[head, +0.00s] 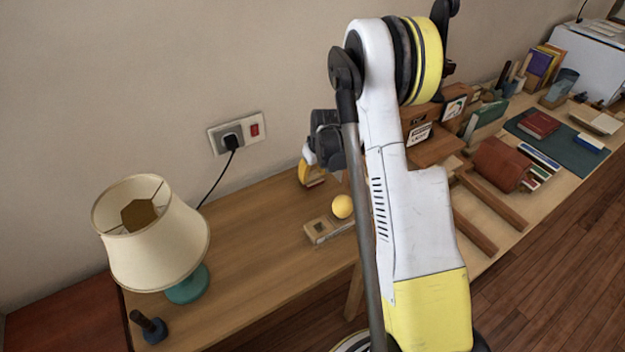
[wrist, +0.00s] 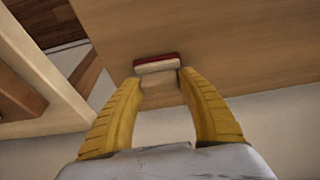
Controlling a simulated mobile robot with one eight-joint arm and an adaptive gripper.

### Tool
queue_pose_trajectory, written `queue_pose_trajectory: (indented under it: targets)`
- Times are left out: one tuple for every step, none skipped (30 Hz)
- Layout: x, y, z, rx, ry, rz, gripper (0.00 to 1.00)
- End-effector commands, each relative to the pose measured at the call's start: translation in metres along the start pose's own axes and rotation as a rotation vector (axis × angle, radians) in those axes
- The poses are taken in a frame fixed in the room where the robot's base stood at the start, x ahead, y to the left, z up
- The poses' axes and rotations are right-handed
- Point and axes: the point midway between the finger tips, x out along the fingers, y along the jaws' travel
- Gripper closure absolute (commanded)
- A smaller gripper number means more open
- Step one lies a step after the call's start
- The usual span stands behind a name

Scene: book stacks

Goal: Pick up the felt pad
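A small block with a dark red top edge and a pale face (wrist: 157,66), which looks like the felt pad, is on the wooden surface in the wrist view. My gripper (wrist: 161,82) is open, with its two yellow fingers apart. The block lies at and just beyond the fingertips, roughly centred between them. I see no clear contact. In the head view my gripper (head: 312,174) is low over the back of the wooden desk, near the wall. My arm hides part of this area, and I cannot make out the pad there.
A yellow ball (head: 342,206) and a small wooden block with a square recess (head: 322,231) are close to my gripper. A lamp (head: 152,235) and a dark blue stamp-like object (head: 148,326) stand left. The desk between is clear. A crowded workbench (head: 555,177) extends right.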

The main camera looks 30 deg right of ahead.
Motion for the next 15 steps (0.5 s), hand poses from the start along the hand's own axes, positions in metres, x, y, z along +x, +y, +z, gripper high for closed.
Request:
queue_pose_trajectory:
  targets:
    - [0.0002, -0.0001, 0.0001, 0.000, 0.000, 0.000, 0.85]
    - [0.0002, -0.0001, 0.0001, 0.000, 0.000, 0.000, 0.85]
    - [0.0003, -0.0001, 0.0001, 0.000, 0.000, 0.000, 0.85]
    - [0.0002, -0.0001, 0.0001, 0.000, 0.000, 0.000, 0.85]
    - [0.0003, -0.0001, 0.0001, 0.000, 0.000, 0.000, 0.85]
    - [0.0003, -0.0001, 0.0001, 0.000, 0.000, 0.000, 0.85]
    - [0.0003, -0.0001, 0.0001, 0.000, 0.000, 0.000, 0.85]
    - [0.0003, -0.0001, 0.0002, 0.000, 0.000, 0.000, 0.85]
    - [0.0003, -0.0001, 0.0001, 0.000, 0.000, 0.000, 0.85]
    - [0.0000, -0.0001, 0.0001, 0.000, 0.000, 0.000, 0.85]
    - [-0.0006, -0.0001, -0.0001, 0.000, 0.000, 0.000, 0.85]
    - [-0.0020, -0.0002, -0.0005, 0.000, 0.000, 0.000, 0.85]
    - [-0.0035, -0.0002, -0.0009, 0.000, 0.000, 0.000, 0.85]
    - [-0.0056, -0.0002, -0.0015, 0.000, 0.000, 0.000, 0.85]
    - [-0.0091, -0.0001, -0.0025, 0.000, 0.000, 0.000, 0.85]
